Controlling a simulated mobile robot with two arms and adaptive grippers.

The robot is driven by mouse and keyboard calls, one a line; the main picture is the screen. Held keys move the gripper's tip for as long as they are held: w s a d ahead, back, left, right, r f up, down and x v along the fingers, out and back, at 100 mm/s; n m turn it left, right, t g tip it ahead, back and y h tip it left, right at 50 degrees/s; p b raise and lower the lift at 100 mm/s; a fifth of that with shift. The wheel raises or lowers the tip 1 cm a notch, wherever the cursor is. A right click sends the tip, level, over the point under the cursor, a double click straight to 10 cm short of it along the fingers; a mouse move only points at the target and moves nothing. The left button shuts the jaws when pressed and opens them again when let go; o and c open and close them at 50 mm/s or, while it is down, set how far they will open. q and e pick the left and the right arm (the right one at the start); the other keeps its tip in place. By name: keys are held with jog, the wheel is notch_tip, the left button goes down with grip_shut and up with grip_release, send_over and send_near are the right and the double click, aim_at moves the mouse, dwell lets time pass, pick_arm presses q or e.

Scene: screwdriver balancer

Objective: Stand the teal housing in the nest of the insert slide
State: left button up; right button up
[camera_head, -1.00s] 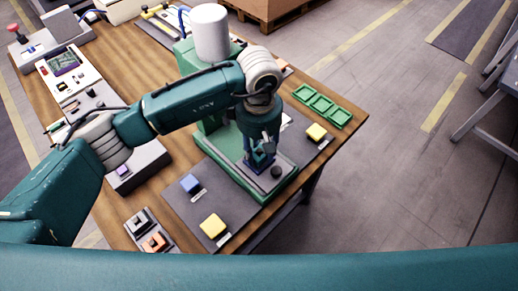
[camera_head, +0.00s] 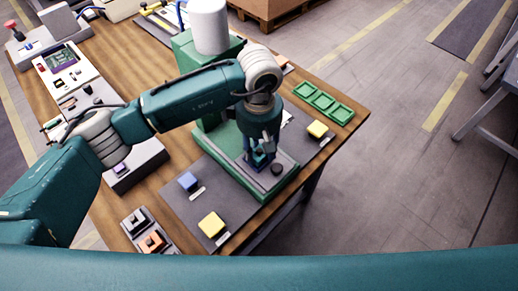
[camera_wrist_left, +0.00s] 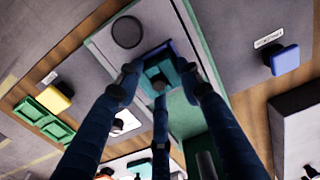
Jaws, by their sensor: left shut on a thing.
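My left gripper (camera_head: 260,160) points down over the front of the green press. In the left wrist view its fingers (camera_wrist_left: 160,85) are closed around the teal housing (camera_wrist_left: 156,72). The insert slide (camera_head: 284,160) is a grey plate with a round black knob, on the green press base; it also shows in the left wrist view (camera_wrist_left: 105,45). A dark blue edge, apparently the nest, shows right beside the housing. The fingers hide most of the nest, and I cannot tell whether the housing is fully seated. My right gripper is not in view.
The green press with its white cylinder (camera_head: 209,30) rises behind the gripper. A blue button (camera_head: 188,181) and yellow buttons (camera_head: 212,224) (camera_head: 317,129) sit on the dark mat around the base. Green trays (camera_head: 324,103) lie at the table's right edge.

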pick_arm(q)
jog(key=o, duration=1.2)
jog(key=shift+r, duration=0.1)
notch_tip(320, 180, up, 12)
jog(key=shift+f, duration=0.1)
dwell(0.4)
